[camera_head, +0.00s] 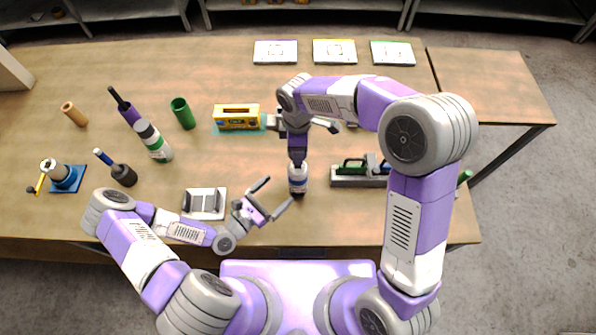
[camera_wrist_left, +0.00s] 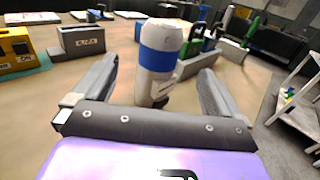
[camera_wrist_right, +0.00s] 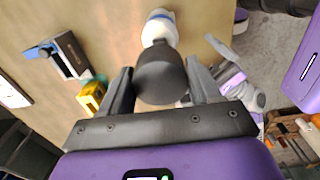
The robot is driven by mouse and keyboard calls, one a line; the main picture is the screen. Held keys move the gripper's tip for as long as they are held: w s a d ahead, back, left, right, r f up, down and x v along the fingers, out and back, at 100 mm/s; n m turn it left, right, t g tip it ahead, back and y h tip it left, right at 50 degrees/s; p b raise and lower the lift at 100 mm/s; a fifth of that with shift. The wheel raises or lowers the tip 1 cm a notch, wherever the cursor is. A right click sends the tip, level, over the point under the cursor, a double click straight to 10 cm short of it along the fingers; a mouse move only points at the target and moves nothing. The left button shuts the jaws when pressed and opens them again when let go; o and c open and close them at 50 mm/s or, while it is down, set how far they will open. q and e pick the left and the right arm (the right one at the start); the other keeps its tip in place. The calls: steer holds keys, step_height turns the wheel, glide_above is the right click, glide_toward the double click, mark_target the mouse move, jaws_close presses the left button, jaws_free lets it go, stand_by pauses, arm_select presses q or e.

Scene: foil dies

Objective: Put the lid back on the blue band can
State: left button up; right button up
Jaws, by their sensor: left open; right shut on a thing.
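The blue band can (camera_head: 298,178), white with a blue band, stands on the table just below my right gripper (camera_head: 297,160). It also shows in the left wrist view (camera_wrist_left: 158,64), ahead of the open fingers, and in the right wrist view (camera_wrist_right: 160,28). My right gripper (camera_wrist_right: 160,80) is shut on a dark round lid (camera_wrist_right: 160,75). The lid overlaps the can in the right wrist view; I cannot tell whether they touch. The head view does not show the lid clearly. My left gripper (camera_head: 270,197) is open and empty, left of the can and pointing toward it.
A yellow box (camera_head: 237,117) stands behind left of the can, and a grey holder with green items (camera_head: 358,181) to its right. A green-band can (camera_head: 153,141) and green cup (camera_head: 183,113) stand farther left.

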mark_target(302, 169)
steer(key=shift+s, duration=0.15)
steer(key=shift+w+f, duration=0.1)
steer(key=shift+w, duration=0.1)
arm_select(q)
steer(key=x, duration=1.2)
steer(key=shift+f, duration=0.1)
steer(key=c, duration=1.5)
arm_select(e)
steer(key=shift+f, duration=2.5)
